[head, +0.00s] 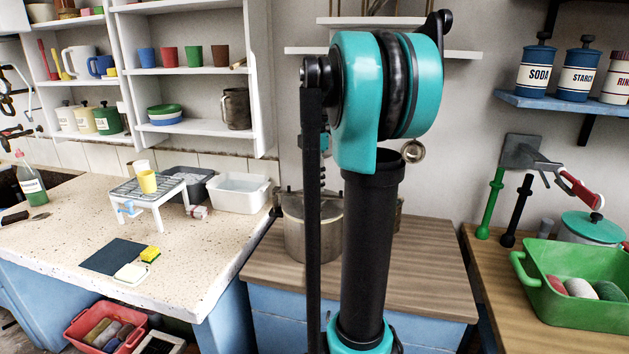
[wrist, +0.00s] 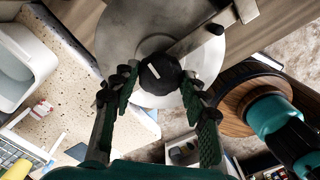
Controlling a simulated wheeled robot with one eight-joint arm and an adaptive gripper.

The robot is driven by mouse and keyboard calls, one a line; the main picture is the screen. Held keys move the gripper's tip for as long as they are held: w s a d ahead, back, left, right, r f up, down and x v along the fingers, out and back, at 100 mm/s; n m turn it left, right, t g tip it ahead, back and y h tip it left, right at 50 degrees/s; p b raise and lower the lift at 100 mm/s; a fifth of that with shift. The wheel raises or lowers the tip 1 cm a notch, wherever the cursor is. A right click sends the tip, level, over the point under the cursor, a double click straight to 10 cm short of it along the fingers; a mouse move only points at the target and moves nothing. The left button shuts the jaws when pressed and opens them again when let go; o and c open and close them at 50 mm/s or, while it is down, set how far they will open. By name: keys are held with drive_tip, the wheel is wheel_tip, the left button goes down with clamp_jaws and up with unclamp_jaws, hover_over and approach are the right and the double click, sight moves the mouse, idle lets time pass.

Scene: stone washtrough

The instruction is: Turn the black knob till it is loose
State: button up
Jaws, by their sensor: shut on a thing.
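The black knob (wrist: 160,74) with a white mark sits in the middle of a round metal lid (wrist: 125,35) in the wrist view. My gripper (wrist: 160,84) is above the lid, with one finger on each side of the knob, shut on it. A flat metal bar (wrist: 200,38) runs from beside the knob to the upper right. In the head view the metal pot (head: 312,228) stands on the wood-topped cabinet, partly behind my arm. My arm hides the knob there.
The wood-topped cabinet (head: 262,270) has bare room at its front. At left is a speckled counter (head: 195,262) with a white basin (head: 240,194) and a small rack (head: 148,190). At right a green tub (head: 575,308) stands on another worktop.

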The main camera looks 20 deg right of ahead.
drive_tip(key=shift+n, duration=0.6)
drive_tip(key=o, duration=1.2)
drive_tip(key=shift+c, duration=0.2)
wheel_tip(320, 180, up, 12)
drive_tip(key=shift+s, duration=0.15)
